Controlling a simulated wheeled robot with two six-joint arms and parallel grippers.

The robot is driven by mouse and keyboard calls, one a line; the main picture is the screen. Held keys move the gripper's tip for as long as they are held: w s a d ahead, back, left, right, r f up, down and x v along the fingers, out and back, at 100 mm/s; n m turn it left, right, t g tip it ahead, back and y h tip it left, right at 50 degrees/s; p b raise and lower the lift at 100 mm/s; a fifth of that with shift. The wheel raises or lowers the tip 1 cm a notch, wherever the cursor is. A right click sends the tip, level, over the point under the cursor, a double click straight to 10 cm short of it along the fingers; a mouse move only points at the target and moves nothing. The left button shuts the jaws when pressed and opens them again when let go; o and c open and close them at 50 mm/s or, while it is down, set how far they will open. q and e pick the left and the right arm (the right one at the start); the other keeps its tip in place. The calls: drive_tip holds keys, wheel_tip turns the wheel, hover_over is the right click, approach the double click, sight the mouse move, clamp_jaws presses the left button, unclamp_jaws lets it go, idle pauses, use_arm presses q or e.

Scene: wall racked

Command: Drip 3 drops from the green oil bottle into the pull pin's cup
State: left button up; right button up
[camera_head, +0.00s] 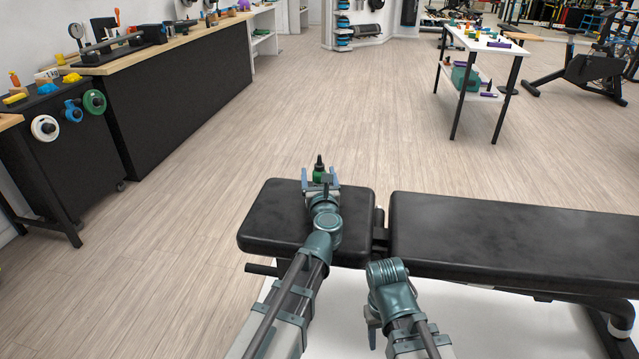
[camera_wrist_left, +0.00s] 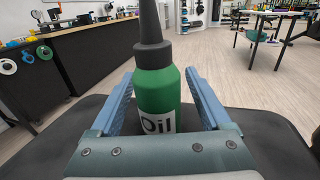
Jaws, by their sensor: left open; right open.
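The green oil bottle (camera_head: 319,172) stands upright on the short black pad (camera_head: 270,215) of the bench. It has a dark nozzle and a white "Oil" label, clear in the left wrist view (camera_wrist_left: 157,95). My left gripper (camera_wrist_left: 157,85) is open, with one blue finger on each side of the bottle; gaps show between the fingers and the bottle. My right gripper (camera_head: 372,328) is low in the head view, in front of the bench and away from the bottle, partly hidden by its own wrist. I cannot make out the pull pin or its cup.
The long black bench pad (camera_head: 520,235) lies to the right, bare on top. A workbench (camera_head: 180,75) with tools runs along the left. A white table (camera_head: 480,40) with small items stands far right. The wooden floor between them is clear.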

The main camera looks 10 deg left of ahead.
use_arm(q)
clamp_jaws()
drive_tip(key=shift+r, duration=0.15)
use_arm(e)
drive_tip(key=shift+r, duration=0.15)
